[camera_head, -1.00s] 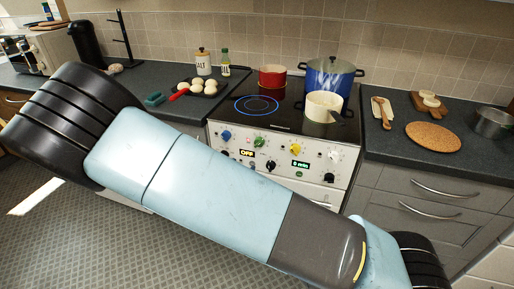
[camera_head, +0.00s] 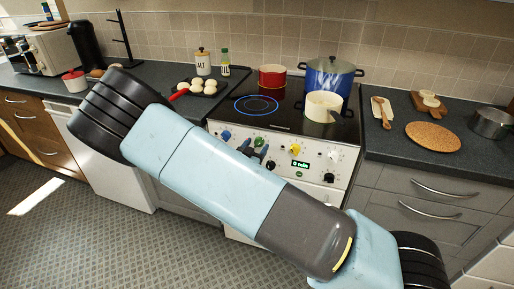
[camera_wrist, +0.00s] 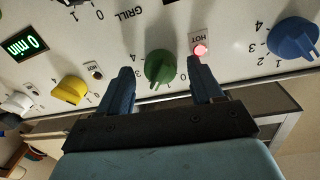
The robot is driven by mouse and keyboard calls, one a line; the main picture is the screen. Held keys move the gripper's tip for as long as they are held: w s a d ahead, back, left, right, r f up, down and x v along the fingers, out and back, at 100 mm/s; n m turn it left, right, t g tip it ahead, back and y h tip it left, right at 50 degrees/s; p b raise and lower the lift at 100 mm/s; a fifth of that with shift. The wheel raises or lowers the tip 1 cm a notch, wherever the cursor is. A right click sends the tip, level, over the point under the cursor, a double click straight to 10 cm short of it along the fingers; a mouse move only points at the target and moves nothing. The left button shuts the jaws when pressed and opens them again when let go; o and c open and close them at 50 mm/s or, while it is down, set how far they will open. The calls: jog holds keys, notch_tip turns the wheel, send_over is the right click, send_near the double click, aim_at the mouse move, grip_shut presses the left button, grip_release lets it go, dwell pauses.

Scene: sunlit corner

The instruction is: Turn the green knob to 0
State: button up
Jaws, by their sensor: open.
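The green knob (camera_wrist: 160,66) is on the white stove panel, between the yellow knob (camera_wrist: 70,91) and the blue knob (camera_wrist: 292,39) in the wrist view. Printed numbers surround it; its exact setting is hard to read. In the head view the green knob (camera_head: 259,142) shows small behind my gripper (camera_head: 255,149). In the wrist view my gripper (camera_wrist: 159,68) is open, with one finger on each side of the green knob. Gaps show between knob and fingers, so it is not clasped.
A red light (camera_wrist: 200,50) glows close by one finger. A lit green display (camera_wrist: 25,43) is on the same panel. A cream pot (camera_head: 324,106), a blue pot (camera_head: 331,76) and a red pot (camera_head: 272,76) stand on the hob above.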

jog(key=c, duration=1)
jog(key=shift+d, duration=0.25)
jog(key=shift+c, duration=0.3)
jog(key=shift+a, duration=0.15)
jog(key=n, duration=0.7)
jog(key=shift+f+n+t, duration=0.1)
jog(key=shift+n+t, duration=0.3)
jog(key=n, duration=0.4)
jog(key=shift+n, duration=0.4)
jog(key=shift+a+n+y, duration=0.15)
jog(key=shift+n+y, duration=0.35)
jog(key=shift+n, duration=1.8)
